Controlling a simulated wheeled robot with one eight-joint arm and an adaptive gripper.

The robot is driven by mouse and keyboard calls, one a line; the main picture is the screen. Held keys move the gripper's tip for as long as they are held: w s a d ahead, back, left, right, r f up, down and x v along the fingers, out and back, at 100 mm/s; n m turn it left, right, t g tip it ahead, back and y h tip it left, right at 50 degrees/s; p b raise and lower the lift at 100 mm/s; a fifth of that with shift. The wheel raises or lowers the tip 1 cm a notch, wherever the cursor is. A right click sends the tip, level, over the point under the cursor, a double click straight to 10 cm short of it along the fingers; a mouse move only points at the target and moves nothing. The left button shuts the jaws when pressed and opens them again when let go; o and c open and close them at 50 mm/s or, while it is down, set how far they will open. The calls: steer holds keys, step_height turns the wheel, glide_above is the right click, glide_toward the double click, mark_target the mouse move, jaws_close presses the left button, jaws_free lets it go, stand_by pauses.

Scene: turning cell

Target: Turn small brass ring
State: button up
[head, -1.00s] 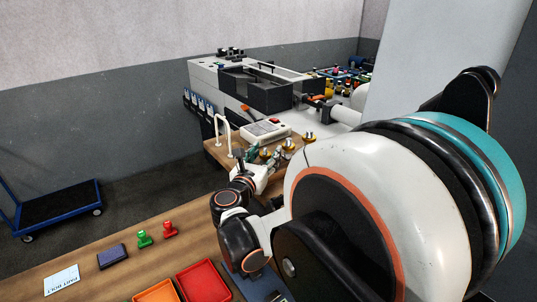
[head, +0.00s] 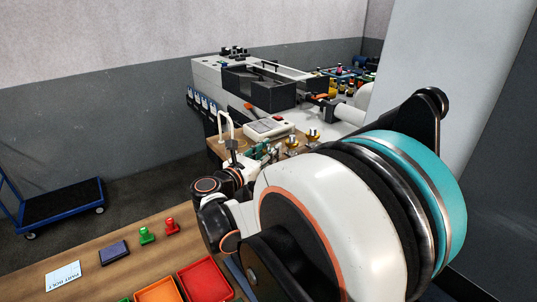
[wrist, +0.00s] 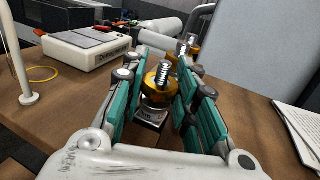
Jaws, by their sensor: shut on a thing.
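A brass ring (wrist: 158,84) sits around an upright threaded steel stud, on a steel base on the wooden bench. My gripper (wrist: 166,92) has its teal fingers on either side of this ring and is shut on it. A second brass ring on a stud (wrist: 187,47) stands just beyond. In the head view, my gripper (head: 266,152) is small and partly hidden by my arm. Two brass rings show to its right, a nearer one (head: 292,141) and a farther one (head: 313,135). The held ring is not clear there.
A white control box (wrist: 78,48) and a white post (wrist: 20,60) with a yellow loop (wrist: 42,74) stand left of my gripper. Papers (wrist: 303,125) lie at the right. A grey and black machine (head: 258,86) stands behind. Red (head: 205,280) and orange (head: 158,291) trays are on the near table.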

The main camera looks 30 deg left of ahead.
steer(key=shift+m+g+h+b, duration=0.2)
steer(key=shift+m+g+h, duration=0.25)
steer(key=shift+m+h, duration=0.75)
steer(key=shift+m+g+h+b, duration=0.2)
steer(key=shift+m+g+h, duration=0.4)
steer(key=shift+h, duration=1)
steer(key=shift+m+h, duration=0.3)
steer(key=o, duration=1.1)
steer(key=v, duration=1.2)
